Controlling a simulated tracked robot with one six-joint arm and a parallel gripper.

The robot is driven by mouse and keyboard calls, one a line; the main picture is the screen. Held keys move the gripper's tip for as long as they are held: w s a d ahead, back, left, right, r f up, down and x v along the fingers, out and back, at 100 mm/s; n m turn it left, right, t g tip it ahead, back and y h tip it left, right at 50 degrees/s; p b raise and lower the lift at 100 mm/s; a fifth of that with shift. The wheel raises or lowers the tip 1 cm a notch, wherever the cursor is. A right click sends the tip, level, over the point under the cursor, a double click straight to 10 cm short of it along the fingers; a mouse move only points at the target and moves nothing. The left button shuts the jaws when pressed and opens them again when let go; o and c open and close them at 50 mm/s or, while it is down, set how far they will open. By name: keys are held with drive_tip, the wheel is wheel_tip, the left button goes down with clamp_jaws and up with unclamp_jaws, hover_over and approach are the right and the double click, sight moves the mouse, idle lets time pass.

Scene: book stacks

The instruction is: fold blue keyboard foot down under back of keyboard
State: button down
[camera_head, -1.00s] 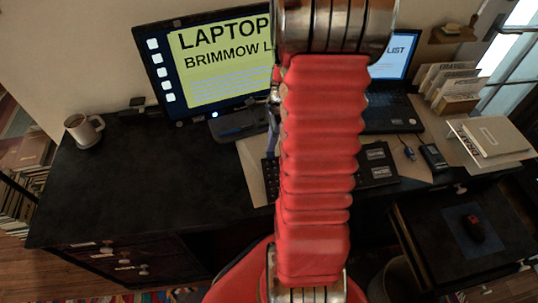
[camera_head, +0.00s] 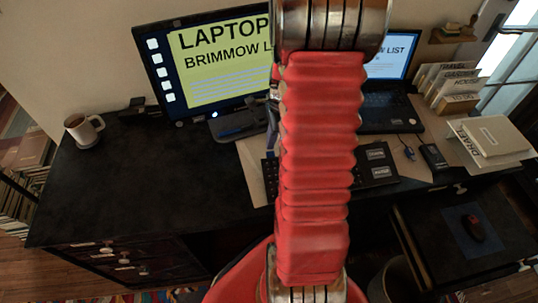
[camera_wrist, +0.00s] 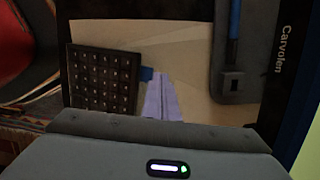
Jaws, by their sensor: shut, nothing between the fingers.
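The black keyboard (camera_head: 377,172) lies on the desk, its middle hidden behind my red arm in the head view. Its keys (camera_wrist: 103,78) show at the left of the wrist view. The small blue foot (camera_wrist: 147,73) sticks out from the keyboard's edge that faces my gripper. My gripper (camera_wrist: 161,77), with pale violet fingers, is shut and empty, its tips just beside the blue foot. I cannot tell whether they touch it. In the head view my gripper is mostly hidden behind my arm.
A monitor (camera_head: 220,60) on a stand (camera_wrist: 238,84) with a blue pen (camera_wrist: 234,22) stands behind the keyboard. A mug (camera_head: 84,130) stands at left; the desk's left part is clear.

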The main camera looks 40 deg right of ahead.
drive_tip(key=shift+w+d+r, duration=0.1)
drive_tip(key=shift+w, duration=0.05)
idle(0.3)
drive_tip(key=shift+r, duration=0.15)
wheel_tip(320, 180, up, 10)
drive_tip(key=shift+f, duration=0.25)
idle(1.0)
idle(0.5)
